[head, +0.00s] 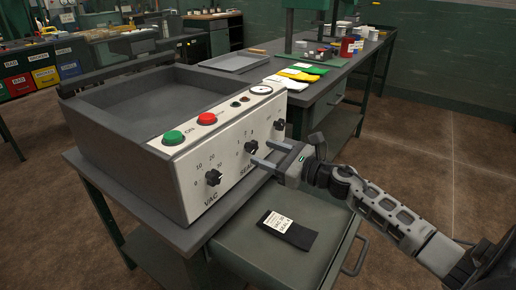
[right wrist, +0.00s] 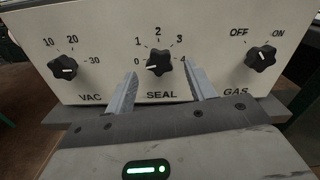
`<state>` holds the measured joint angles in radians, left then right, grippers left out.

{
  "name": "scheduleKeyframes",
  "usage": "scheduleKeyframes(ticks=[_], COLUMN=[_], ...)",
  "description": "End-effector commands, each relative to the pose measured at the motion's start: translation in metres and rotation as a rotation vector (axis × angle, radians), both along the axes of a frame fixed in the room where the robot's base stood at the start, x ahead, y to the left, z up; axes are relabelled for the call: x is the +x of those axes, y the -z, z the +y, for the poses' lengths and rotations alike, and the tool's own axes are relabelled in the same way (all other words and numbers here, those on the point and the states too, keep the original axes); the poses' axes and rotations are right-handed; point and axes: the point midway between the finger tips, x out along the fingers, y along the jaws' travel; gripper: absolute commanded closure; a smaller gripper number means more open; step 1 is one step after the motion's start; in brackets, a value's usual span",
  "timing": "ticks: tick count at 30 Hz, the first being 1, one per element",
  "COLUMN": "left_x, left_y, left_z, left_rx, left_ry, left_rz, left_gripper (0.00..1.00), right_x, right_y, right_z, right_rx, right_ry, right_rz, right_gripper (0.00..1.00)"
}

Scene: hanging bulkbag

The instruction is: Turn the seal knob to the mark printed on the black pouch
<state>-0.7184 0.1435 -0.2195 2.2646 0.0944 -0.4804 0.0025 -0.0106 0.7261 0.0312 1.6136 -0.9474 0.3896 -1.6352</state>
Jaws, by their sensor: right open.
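The seal knob (right wrist: 159,64) is a black lobed knob on the machine's white front panel, above the word SEAL. Its white pointer mark lies on the left, towards 0 on a 0 to 4 scale. It also shows in the head view (head: 251,147). My right gripper (right wrist: 161,72) is open, its two fingers on either side of the knob, with gaps visible; it reaches the panel from the right in the head view (head: 262,150). The black pouch (head: 287,233) lies in the open drawer; its white label reads VAC and SEAL, with numbers too small to read surely. My left gripper is out of view.
The VAC knob (right wrist: 63,67) is left of the seal knob and the GAS knob (right wrist: 262,59) right. Green (head: 173,138) and red (head: 207,119) buttons top the panel. The open drawer (head: 330,262) juts out below my right gripper.

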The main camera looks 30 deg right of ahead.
Motion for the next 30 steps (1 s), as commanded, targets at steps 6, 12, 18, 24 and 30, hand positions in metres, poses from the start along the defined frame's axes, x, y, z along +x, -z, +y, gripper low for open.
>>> scheduleKeyframes(ticks=[6,12,18,24,30], left_x=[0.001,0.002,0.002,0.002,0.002], left_y=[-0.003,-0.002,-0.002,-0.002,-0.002], left_z=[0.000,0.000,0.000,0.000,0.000], left_rx=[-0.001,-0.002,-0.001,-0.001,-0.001], left_ry=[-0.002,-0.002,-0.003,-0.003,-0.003], left_rz=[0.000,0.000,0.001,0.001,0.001], left_gripper=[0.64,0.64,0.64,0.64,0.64], right_x=[0.025,0.031,0.030,0.030,0.030], right_y=[-0.001,0.000,0.000,0.000,0.000], right_z=[0.010,0.013,0.013,0.013,0.013], right_rx=[0.002,0.000,0.001,0.001,0.011], right_ry=[0.002,0.001,0.001,0.000,0.000], right_rz=[0.000,0.000,0.000,0.000,0.005], right_gripper=[0.45,0.45,0.48,0.90,0.90])
